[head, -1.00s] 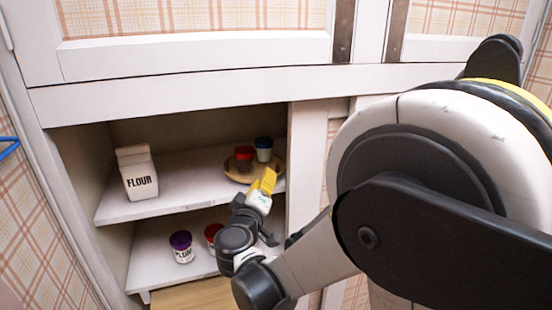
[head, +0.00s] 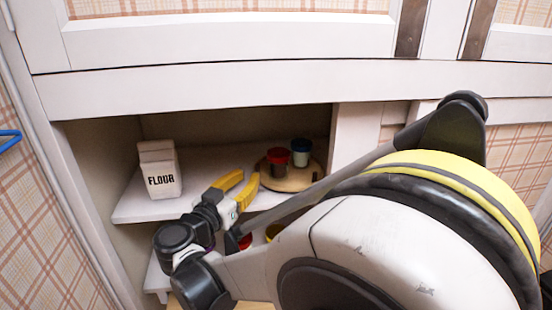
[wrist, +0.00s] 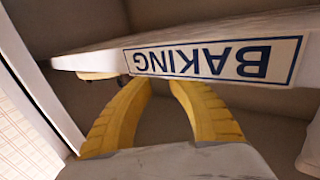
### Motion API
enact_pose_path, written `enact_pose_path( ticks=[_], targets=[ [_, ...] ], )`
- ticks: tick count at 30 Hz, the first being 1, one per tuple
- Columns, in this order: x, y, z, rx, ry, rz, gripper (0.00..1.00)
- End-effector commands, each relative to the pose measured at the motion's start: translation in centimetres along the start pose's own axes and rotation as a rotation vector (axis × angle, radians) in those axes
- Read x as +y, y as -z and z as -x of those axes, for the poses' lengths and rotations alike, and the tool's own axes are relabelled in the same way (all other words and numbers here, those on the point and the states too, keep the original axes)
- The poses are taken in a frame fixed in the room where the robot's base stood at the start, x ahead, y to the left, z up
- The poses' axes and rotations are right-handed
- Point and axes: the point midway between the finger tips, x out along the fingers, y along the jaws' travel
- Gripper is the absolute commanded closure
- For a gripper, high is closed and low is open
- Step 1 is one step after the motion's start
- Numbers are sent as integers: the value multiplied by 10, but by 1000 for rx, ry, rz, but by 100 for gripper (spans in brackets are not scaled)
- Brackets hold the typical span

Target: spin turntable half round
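The turntable (head: 291,184) is a round wooden disc on the upper shelf, towards its right end. It carries a dark jar with a red lid (head: 278,157) and a jar with a dark blue lid (head: 300,154). My gripper (head: 245,176) is open and empty, its yellow fingers apart, in front of the shelf and left of the turntable. In the wrist view my gripper (wrist: 160,87) is also open, with the shelf's edge beyond its tips. A small tan piece, apparently the turntable (wrist: 97,75), shows past the left finger; most of it is hidden there.
A flour carton (head: 160,170) stands on the left of the upper shelf (head: 140,207). The shelf edge bears a BAKING label (wrist: 212,60). The cupboard's right frame (head: 356,140) stands close to the turntable. My arm hides much of the lower shelf and its jars.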

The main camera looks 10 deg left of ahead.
Motion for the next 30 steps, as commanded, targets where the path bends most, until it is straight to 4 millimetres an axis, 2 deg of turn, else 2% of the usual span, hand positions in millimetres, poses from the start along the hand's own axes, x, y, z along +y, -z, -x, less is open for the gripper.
enact_pose_path(
  ticks=[3,9,20,21,22,30],
  targets=[
    [1,-2,-23,0,-2,1,80],
    [0,-1,-47,0,-1,1,80],
    [0,0,-51,0,1,2,81],
    [0,0,-51,0,1,2,93],
    [0,0,-51,0,1,2,100],
    [0,0,-51,0,0,2,100]
  ],
)
